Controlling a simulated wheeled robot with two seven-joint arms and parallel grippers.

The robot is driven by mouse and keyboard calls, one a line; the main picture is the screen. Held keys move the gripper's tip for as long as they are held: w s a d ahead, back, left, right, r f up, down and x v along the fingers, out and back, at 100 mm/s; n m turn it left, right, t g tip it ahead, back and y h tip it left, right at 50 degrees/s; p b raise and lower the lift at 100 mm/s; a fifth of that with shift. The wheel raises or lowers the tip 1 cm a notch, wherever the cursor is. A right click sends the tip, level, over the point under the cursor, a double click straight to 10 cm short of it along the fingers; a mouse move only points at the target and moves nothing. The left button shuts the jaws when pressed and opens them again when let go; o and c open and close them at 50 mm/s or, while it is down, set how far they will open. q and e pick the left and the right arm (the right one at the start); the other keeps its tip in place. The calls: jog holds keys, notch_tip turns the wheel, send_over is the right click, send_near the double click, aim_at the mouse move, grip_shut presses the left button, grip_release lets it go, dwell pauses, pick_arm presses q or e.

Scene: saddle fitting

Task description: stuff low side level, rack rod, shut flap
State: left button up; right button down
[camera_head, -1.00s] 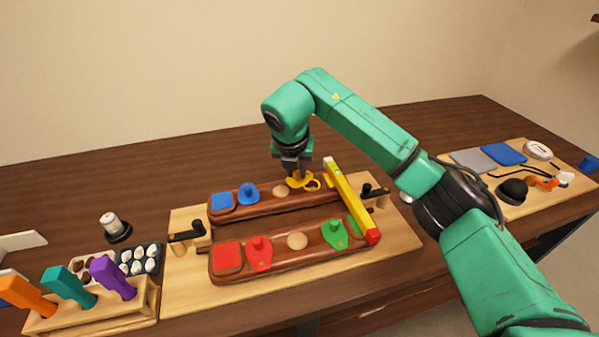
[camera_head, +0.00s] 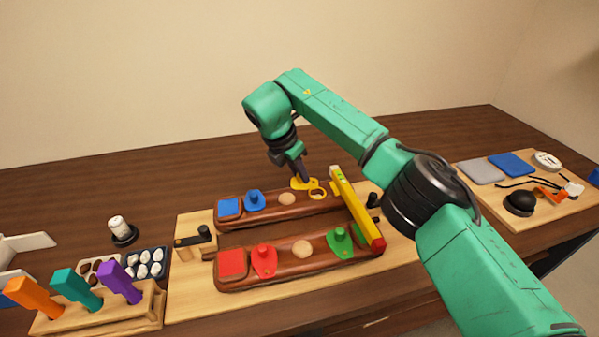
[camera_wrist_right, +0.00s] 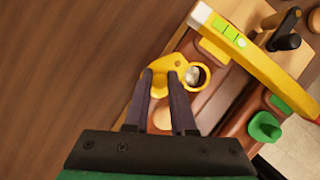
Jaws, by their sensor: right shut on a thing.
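The spirit level (camera_head: 352,208), a yellow bar with a red end and green vials, lies across the right ends of two long brown panels (camera_head: 280,214). My right gripper (camera_head: 304,179) is shut on the yellow flap (camera_head: 317,194) at the far panel's right part. In the right wrist view the fingers (camera_wrist_right: 162,72) pinch the yellow flap (camera_wrist_right: 160,86); its ring surrounds a whitish-grey thing (camera_wrist_right: 193,76). Blue (camera_head: 254,201), red (camera_head: 264,261) and green (camera_head: 340,242) knobbed flaps are on the panels. Rods with orange, teal and purple handles (camera_head: 120,283) stand in a wooden rack (camera_head: 105,314).
Black clamp handles (camera_head: 192,238) flank the panels. A board (camera_head: 555,209) at right carries pads, cables and a black dome. The table behind the panels is clear.

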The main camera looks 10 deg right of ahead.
dwell(0.3)
jog(key=c, duration=0.8)
grip_release()
jog(key=shift+o, duration=0.2)
jog(key=v, duration=1.4)
jog(key=shift+r, duration=0.3)
jog(key=shift+w+a, duration=0.1)
